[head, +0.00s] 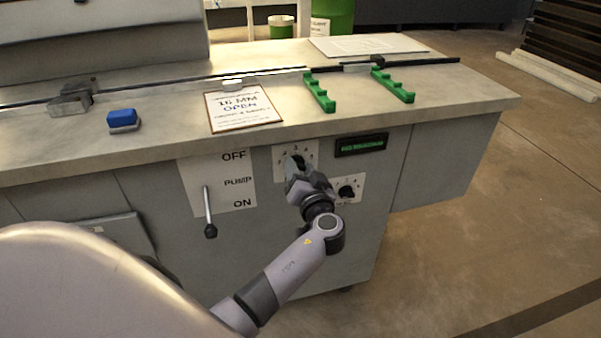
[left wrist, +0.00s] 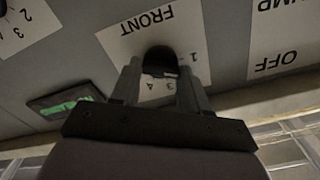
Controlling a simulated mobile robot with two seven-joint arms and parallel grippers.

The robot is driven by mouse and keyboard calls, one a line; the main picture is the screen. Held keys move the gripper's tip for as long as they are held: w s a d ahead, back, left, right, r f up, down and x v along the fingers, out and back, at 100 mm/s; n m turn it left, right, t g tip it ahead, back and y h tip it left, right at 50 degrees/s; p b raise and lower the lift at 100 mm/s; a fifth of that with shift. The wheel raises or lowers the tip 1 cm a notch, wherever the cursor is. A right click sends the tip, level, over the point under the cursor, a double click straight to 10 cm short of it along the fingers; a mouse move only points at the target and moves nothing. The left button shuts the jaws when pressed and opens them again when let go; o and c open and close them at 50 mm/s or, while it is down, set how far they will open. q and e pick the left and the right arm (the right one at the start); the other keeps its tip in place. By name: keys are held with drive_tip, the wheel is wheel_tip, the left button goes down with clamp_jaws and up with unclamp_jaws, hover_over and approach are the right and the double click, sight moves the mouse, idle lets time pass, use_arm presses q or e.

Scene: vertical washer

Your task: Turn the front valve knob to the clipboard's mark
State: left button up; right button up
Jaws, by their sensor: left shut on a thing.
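The front valve knob (left wrist: 160,58) is black and sits on a white plate (left wrist: 112,41) that reads "FRONT" upside down in the left wrist view. My right gripper is not in view.
A second black knob (head: 346,191) is on a plate just right of my left gripper. A pump lever (head: 208,205) hangs on the left, its tip down near "ON". A display (head: 361,145) glows green. Green racks (head: 319,92) and a blue block (head: 122,118) are on the worktop.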

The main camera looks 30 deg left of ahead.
use_arm(q)
drive_tip(key=m, duration=0.4)
drive_tip(key=shift+m, duration=0.3)
drive_tip(key=m+p, duration=0.1)
drive_tip(key=m, duration=0.3)
drive_tip(key=shift+m, duration=0.3)
drive_tip(key=m+p, duration=0.1)
drive_tip(key=m, duration=0.2)
drive_tip(key=shift+w+m, duration=0.1)
drive_tip(key=shift+m, duration=0.2)
drive_tip(key=m+p, duration=0.1)
drive_tip(key=m, duration=0.1)
drive_tip(key=shift+m, duration=0.4)
drive_tip(key=m+p, duration=0.1)
drive_tip(key=m, duration=0.1)
drive_tip(key=shift+m+p, duration=0.4)
drive_tip(key=shift+f+m, duration=0.15)
drive_tip(key=shift+m, duration=0.45)
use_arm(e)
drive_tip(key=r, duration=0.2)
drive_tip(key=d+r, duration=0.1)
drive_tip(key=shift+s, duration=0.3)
use_arm(q)
drive_tip(key=shift+p, duration=0.35)
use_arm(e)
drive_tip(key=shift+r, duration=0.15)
